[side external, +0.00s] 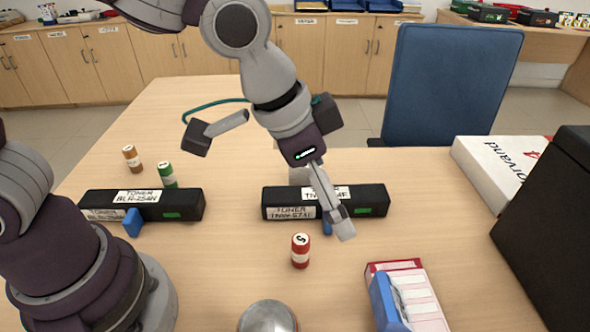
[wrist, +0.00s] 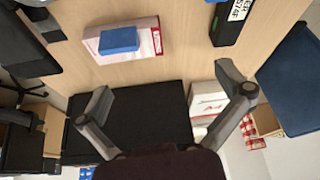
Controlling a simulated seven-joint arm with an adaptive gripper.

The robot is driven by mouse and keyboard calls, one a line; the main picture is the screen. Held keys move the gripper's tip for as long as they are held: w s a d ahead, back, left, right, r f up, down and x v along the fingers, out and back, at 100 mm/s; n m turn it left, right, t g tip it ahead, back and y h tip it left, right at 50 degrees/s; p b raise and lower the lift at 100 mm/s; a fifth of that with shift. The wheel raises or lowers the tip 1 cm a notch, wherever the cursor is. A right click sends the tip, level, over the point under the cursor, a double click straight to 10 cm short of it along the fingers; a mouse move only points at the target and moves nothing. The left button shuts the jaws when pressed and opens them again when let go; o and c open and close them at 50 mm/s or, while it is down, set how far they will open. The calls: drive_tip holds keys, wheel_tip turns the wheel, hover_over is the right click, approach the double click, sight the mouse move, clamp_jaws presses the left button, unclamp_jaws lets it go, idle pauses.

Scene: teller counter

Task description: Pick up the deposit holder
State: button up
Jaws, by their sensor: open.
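The red-edged holder with white and pink sections (side external: 421,298), which I take to be the deposit holder, lies on the desk at the lower right of the side view. A blue block-like part (side external: 385,301) stands at its left side. In the wrist view the holder (wrist: 92,48) is at the upper left, with the blue part (wrist: 119,39) over it. My gripper (side external: 270,182) is wide open and empty above the desk, left of and apart from the holder. In the wrist view its two fingers (wrist: 165,95) are spread, below and right of the holder.
Two black toner boxes, left (side external: 160,204) and middle (side external: 370,200), lie on the desk. A red cylinder (side external: 300,252) and a silver dome (side external: 267,317) stand in front. A white paper box (side external: 490,165) and a black machine (side external: 550,230) are at the right.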

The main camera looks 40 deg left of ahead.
drive_tip(key=m, duration=0.2)
approach(388, 294)
wheel_tip(388, 294, down, 2)
drive_tip(key=w, duration=0.2)
drive_tip(key=shift+g+h, duration=0.3)
drive_tip(key=shift+g, duration=0.1)
drive_tip(key=x, duration=1)
drive_tip(key=shift+s+d, duration=0.1)
drive_tip(key=shift+s, duration=0.25)
drive_tip(key=c, duration=1.3)
drive_tip(key=shift+o, duration=0.2)
wheel_tip(388, 294, up, 9)
drive_tip(key=shift+f, duration=0.1)
drive_tip(key=x, duration=0.8)
drive_tip(key=shift+s+f, duration=0.1)
drive_tip(key=shift+f, duration=0.4)
